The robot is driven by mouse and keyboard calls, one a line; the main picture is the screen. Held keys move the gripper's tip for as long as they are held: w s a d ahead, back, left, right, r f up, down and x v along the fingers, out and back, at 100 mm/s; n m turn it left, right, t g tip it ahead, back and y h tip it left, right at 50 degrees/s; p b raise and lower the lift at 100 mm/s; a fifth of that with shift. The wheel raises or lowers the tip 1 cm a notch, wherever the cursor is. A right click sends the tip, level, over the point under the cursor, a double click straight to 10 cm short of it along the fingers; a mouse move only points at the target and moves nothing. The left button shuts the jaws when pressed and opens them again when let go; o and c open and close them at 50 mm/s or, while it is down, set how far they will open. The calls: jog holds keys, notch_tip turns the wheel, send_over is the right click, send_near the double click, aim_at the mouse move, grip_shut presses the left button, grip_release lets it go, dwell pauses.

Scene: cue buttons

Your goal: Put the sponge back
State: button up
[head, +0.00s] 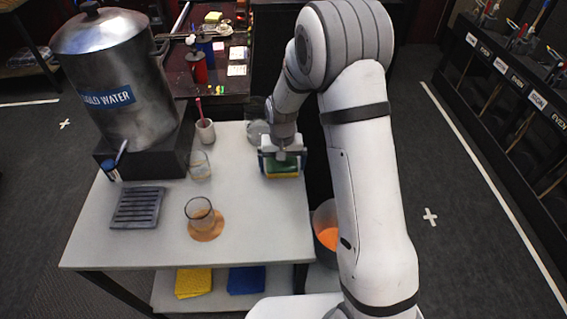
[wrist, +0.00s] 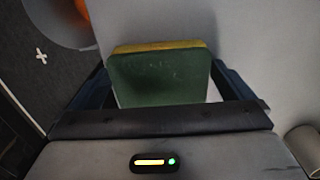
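The sponge, green with a yellow layer, shows in the head view (head: 283,171) at the right side of the white table (head: 255,225). In the wrist view the sponge (wrist: 160,82) fills the space between the fingers, its green face toward the camera. My gripper (head: 282,165) points down over it, with one dark blue finger at each side. In the wrist view my gripper (wrist: 160,70) has its fingertips against both sides of the sponge. I cannot tell whether the sponge touches the table top or is held just above it.
A glass (head: 200,212) stands on an orange coaster, and another glass (head: 200,166) is behind it. A pencil cup (head: 205,131), a drip tray (head: 138,208) and a water urn (head: 108,75) are further left. An open bin (head: 327,232) stands beside the table's right edge. The front right table top is clear.

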aim_at(282, 164)
jog(key=shift+r, duration=0.1)
notch_tip(282, 164, up, 11)
jog(key=s+d+r+t, duration=0.1)
jog(key=s+d+r, duration=0.5)
jog(key=s+r, duration=0.35)
jog(key=s+d+t, duration=0.1)
jog(key=s+d, duration=0.1)
jog(key=s, duration=0.5)
jog(key=s+d+r+t, duration=0.1)
jog(key=s+d, duration=0.2)
jog(key=s, duration=0.5)
jog(key=shift+d+r+b, duration=0.2)
jog(key=shift+d+b, duration=0.1)
jog(key=shift+b, duration=0.05)
jog(key=shift+s, duration=0.1)
